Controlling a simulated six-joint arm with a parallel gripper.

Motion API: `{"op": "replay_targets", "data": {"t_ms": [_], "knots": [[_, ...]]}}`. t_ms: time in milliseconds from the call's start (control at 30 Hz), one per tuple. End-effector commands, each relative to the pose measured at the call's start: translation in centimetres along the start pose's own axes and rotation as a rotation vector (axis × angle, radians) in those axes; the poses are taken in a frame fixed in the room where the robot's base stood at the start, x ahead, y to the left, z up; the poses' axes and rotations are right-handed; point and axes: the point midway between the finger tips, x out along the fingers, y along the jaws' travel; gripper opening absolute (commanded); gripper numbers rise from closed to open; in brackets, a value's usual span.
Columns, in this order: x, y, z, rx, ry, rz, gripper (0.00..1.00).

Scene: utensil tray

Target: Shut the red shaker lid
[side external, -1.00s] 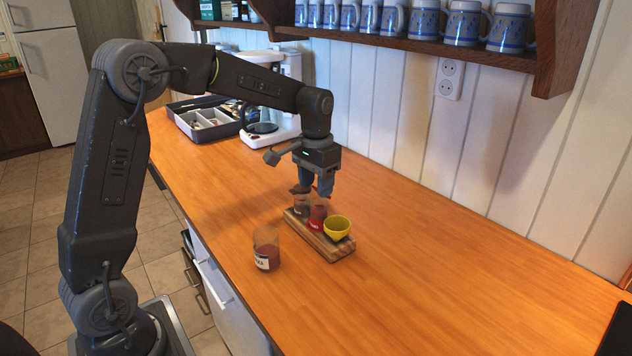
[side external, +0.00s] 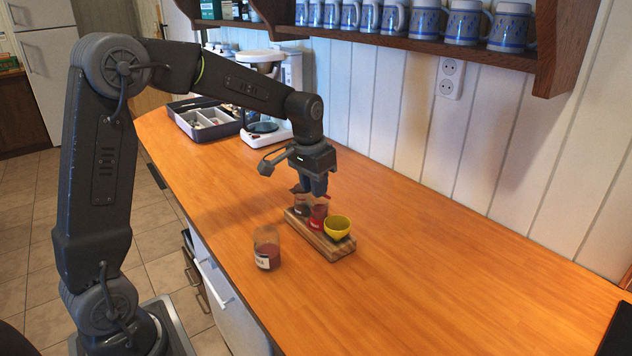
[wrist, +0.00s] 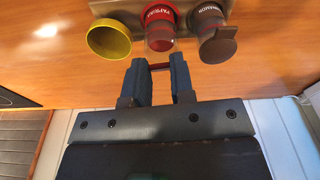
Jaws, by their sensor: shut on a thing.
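The red shaker (side external: 318,217) stands upright on a wooden board, with a clear upper part. In the wrist view the red shaker (wrist: 160,32) is just beyond my fingertips. My gripper (side external: 313,192) points down over the shakers. In the wrist view my gripper (wrist: 159,70) is shut on the red lid (wrist: 159,66), which shows as a thin red strip between the two blue fingers. The lid appears raised, edge-on, rather than flat over the shaker's mouth. In the side view the fingers largely hide it.
A brown shaker (wrist: 214,36) with its brown lid standing open is beside the red one. A loose glass jar (side external: 267,250) stands left of the board. The counter to the right is clear.

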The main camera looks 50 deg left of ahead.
Motion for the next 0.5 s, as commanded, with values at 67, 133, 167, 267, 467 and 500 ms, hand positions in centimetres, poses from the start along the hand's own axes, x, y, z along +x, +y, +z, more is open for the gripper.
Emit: {"op": "replay_targets", "data": {"t_ms": [67, 133, 167, 267, 467, 500], "knots": [[0.1, 0.0, 0.4, -0.002, 0.055, 0.001, 0.0], [0.3, 0.0, 0.7, -0.001, 0.105, 0.0, 0.0], [0.4, 0.0, 0.8, -0.001, 0.128, 0.0, 0.0], [0.8, 0.0, 1.2, -0.002, 0.196, 0.001, 0.0], [1.4, 0.0, 1.7, -0.002, 0.315, 0.0, 0.0], [1.4, 0.0, 1.8, -0.003, 0.334, 0.0, 0.0]]}}
